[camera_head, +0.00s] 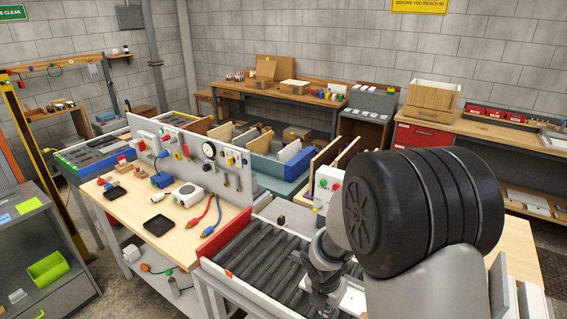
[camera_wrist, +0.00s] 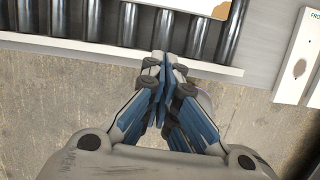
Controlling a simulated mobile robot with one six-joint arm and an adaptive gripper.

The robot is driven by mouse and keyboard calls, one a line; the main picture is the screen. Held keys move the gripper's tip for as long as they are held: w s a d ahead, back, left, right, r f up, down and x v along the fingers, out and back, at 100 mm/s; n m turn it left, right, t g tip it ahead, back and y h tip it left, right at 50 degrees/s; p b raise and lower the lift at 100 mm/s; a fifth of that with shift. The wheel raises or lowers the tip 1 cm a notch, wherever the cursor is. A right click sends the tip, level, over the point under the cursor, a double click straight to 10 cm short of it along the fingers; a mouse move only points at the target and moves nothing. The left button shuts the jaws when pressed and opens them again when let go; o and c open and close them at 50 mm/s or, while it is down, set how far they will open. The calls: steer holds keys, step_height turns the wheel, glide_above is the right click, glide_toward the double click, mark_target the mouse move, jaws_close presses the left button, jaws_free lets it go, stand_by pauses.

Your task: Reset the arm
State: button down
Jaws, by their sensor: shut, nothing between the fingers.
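My gripper (camera_wrist: 165,62) shows in the wrist view with its blue-sided fingers together, shut and empty. Its tips overlap the near white rail of the roller conveyor (camera_wrist: 60,52) in that view. In the head view my gripper (camera_head: 320,285) is low at the centre right, over or beside the roller conveyor (camera_head: 222,268), partly hidden by my own arm. My arm's large dark joint covers much of the right side of the head view.
Left of the conveyor is a wooden workbench (camera_head: 105,200) with an upright tool panel (camera_head: 238,158), cables and black trays. A pale board (camera_wrist: 205,6) lies on the rollers at the wrist view's top. Concrete floor (camera_wrist: 50,110) shows below the rail.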

steer(key=s+d+r+m+t+b, duration=0.1)
steer(key=s+r+m+b, duration=0.1)
steer(key=s+r+m, duration=0.35)
steer(key=s+d+r+m+b, duration=0.1)
steer(key=s+r+m+b, duration=0.1)
steer(key=r+m, duration=0.55)
steer(key=s+a+r+m+b, duration=0.1)
steer(key=s+m+b, duration=0.1)
steer(key=s+m, duration=0.5)
steer(key=s+a+r+m+t+y+b, duration=0.1)
steer(key=s+m, duration=0.7)
steer(key=shift+s+r+y+b, duration=0.3)
steer(key=shift+s+r+b, duration=0.05)
steer(key=shift+s+r, duration=0.05)
